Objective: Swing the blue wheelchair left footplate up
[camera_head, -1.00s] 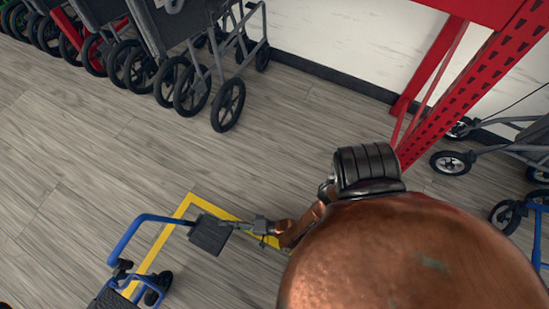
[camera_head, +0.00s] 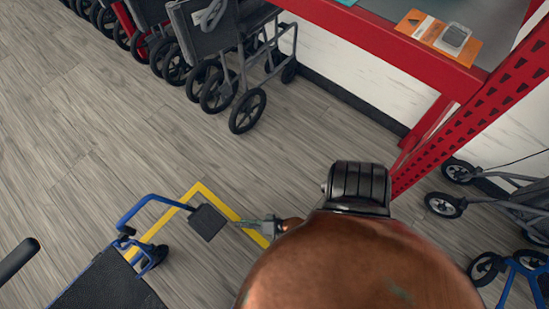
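The blue wheelchair (camera_head: 113,282) stands at the lower left, its dark seat partly cut off by the bottom edge. Its blue footrest tube (camera_head: 150,199) runs out to the dark square footplate (camera_head: 207,222), whose broad face shows to the camera. My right gripper (camera_head: 240,223) is just right of the footplate, its thin tips pointing at the plate's right edge. I cannot tell whether they touch it, or whether the fingers are open or shut. My copper-coloured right arm hides the area behind the gripper. My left gripper is not in view.
Yellow floor tape (camera_head: 198,188) makes a corner around the footplate. Folded dark wheelchairs (camera_head: 208,50) line the wall at the top. A red shelf post (camera_head: 470,120) stands at the right, with a grey rollator (camera_head: 505,195) beyond. Wood floor at left is clear.

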